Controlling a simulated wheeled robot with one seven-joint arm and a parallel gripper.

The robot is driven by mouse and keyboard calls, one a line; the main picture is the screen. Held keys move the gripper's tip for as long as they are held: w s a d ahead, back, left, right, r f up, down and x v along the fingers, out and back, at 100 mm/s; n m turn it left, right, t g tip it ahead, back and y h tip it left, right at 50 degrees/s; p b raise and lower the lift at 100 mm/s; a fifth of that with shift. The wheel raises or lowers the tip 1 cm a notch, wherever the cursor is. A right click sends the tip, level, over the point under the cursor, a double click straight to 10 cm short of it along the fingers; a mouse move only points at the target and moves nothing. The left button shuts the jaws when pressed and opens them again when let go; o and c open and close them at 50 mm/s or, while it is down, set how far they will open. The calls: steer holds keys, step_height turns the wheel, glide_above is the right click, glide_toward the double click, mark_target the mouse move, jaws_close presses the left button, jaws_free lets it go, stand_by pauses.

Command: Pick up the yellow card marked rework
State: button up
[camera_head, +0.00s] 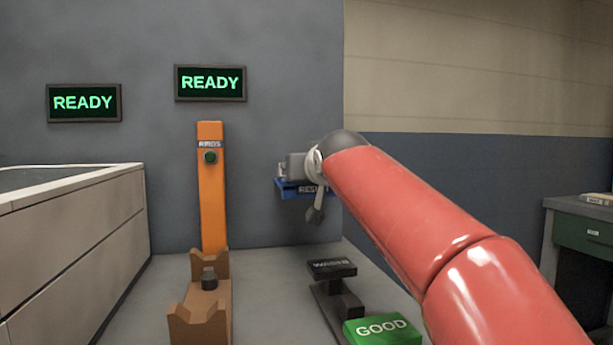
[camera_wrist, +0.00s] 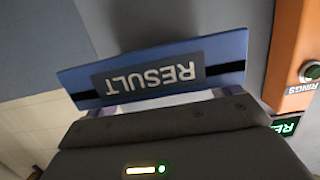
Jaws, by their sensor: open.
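I cannot make out the yellow card marked rework in either view. A blue holder labelled RESULT (camera_wrist: 215,48) is close in front of my gripper (camera_wrist: 168,104) in the wrist view, its label upside down. No yellow shows on or above it there. In the head view the same blue holder (camera_head: 288,191) is against the grey wall, partly hidden by my gripper (camera_head: 290,170). My gripper is open, its fingers mostly hidden behind its dark body in the wrist view. I see nothing held between them.
An orange post (camera_head: 212,190) stands left of my gripper, with a brown wooden cradle (camera_head: 200,312) before it. A black block (camera_head: 332,268) and a green GOOD block (camera_head: 382,331) are below my red arm. Two READY screens (camera_head: 210,83) hang on the wall.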

steer(key=c, duration=1.1)
steer(key=shift+o, duration=0.2)
steer(key=shift+r, duration=0.1)
